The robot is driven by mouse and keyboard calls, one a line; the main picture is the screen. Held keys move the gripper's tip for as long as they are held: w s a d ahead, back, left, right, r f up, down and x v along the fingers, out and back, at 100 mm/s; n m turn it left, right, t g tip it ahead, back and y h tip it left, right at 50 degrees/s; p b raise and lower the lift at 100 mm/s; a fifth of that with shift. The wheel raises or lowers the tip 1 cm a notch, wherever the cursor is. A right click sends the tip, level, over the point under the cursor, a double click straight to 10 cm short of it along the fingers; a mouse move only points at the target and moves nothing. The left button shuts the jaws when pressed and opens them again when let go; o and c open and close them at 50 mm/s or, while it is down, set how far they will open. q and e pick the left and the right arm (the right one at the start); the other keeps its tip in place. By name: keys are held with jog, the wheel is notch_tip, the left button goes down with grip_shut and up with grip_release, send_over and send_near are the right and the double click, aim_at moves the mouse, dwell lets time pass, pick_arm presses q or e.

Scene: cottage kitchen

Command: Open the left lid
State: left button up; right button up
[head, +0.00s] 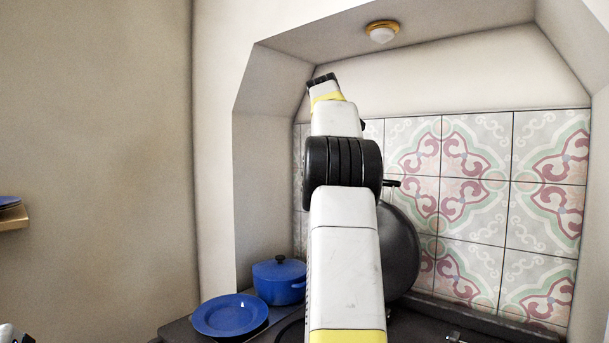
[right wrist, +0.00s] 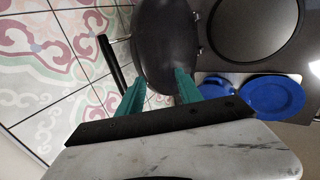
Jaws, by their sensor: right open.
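The left lid (head: 402,255) is a dark round lid that stands raised, its face steeply tilted, in front of the tiled wall in the head view. My right arm hides its left part. Its black handle (head: 391,183) sticks out near the top. In the right wrist view the lid (right wrist: 165,45) lies just beyond my right gripper (right wrist: 158,84). The gripper's teal fingers are apart, and the bar handle (right wrist: 112,65) is outside them, to the left. I cannot tell whether a finger touches the lid. The gripper's fingers are hidden in the head view.
A round dark hotplate (right wrist: 255,35) lies uncovered beside the lid. A blue pot (head: 279,281) and a blue plate (head: 230,315) stand on the left of the stove top. The tiled wall (head: 470,200) is close behind, with alcove walls at both sides.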

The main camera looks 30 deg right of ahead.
jog(key=s+a, duration=0.3)
jog(key=a, duration=0.4)
jog(key=shift+a, duration=0.25)
jog(key=shift+s, duration=0.1)
jog(key=s+a+f+m+t+y, duration=0.1)
jog(key=s+a+f+y, duration=0.1)
jog(key=s+a+f, duration=0.5)
jog(key=s+a+f+m+t+y, duration=0.1)
jog(key=s+a+f+y, duration=0.2)
jog(key=s+a+f, duration=0.4)
jog(key=s+a+f+m+t+y, duration=0.1)
jog(key=s+a+f+y, duration=0.2)
jog(key=a, duration=1.4)
jog(key=s+f, duration=0.4)
jog(key=f, duration=0.1)
jog(key=shift+s+f+m+t, duration=0.3)
jog(key=shift+s+f+m, duration=0.05)
jog(key=shift+f+m, duration=0.05)
jog(key=shift+c, duration=0.6)
jog(key=shift+s, duration=0.1)
